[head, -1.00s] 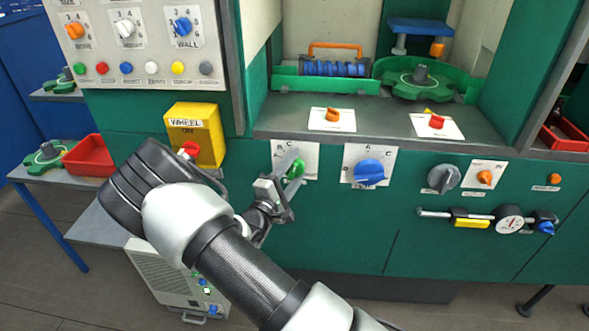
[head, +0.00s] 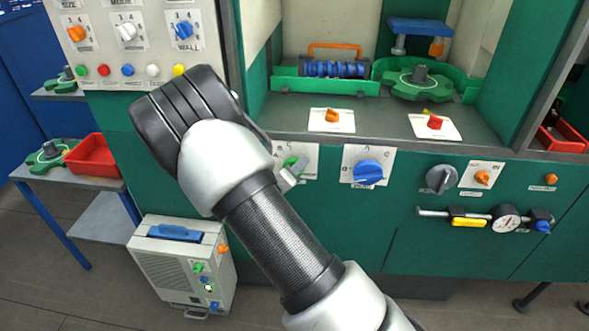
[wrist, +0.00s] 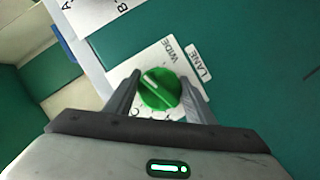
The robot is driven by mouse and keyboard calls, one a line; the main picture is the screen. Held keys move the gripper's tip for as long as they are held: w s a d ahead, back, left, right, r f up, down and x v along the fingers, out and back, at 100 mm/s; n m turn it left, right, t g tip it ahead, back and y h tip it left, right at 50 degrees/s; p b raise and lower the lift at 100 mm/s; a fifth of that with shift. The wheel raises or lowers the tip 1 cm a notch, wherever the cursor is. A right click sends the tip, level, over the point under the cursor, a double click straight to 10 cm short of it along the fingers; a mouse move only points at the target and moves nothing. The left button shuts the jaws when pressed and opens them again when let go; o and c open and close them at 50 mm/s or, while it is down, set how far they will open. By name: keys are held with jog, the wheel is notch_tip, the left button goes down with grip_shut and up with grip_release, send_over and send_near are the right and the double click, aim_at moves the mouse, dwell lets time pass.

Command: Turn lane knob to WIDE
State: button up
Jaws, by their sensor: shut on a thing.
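The green lane knob (wrist: 160,91) sits on a white plate (wrist: 137,70) on a green panel. In the wrist view, the knob's white mark points up and to the left, to the left of the WIDE print (wrist: 172,48). A LANE label (wrist: 199,62) is beside the plate. My gripper (wrist: 160,95) is shut on the knob, one grey finger on each side. In the head view, the knob (head: 295,162) is partly hidden by my gripper (head: 290,172), and my wrist covers the left side.
A blue knob (head: 368,173) on its own plate is just right of the lane knob. A grey knob (head: 442,179) and a gauge (head: 506,222) are further right. Above is a shelf with an orange knob (head: 333,115) and a red knob (head: 435,122).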

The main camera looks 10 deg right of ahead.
jog(key=shift+f+m+y+b, duration=0.1)
jog(key=shift+m+y+b, duration=0.5)
jog(key=shift+m, duration=0.4)
jog(key=m+y+b, duration=0.1)
jog(key=m+b, duration=0.1)
jog(key=shift+f+y+b, duration=0.2)
jog(key=shift+y+b, duration=0.2)
jog(key=m+y+b, duration=0.1)
jog(key=m+b, duration=0.1)
jog(key=b, duration=0.1)
jog(key=shift+a+m+t+y+b, duration=0.1)
jog(key=shift+m+t+y+b, duration=0.2)
jog(key=shift+b, duration=0.05)
jog(key=shift+r+m+y+b, duration=0.25)
jog(key=shift+m+b, duration=0.25)
jog(key=shift+b, duration=0.55)
jog(key=shift+w+a, duration=0.1)
jog(key=o, duration=1)
jog(key=shift+o, duration=0.2)
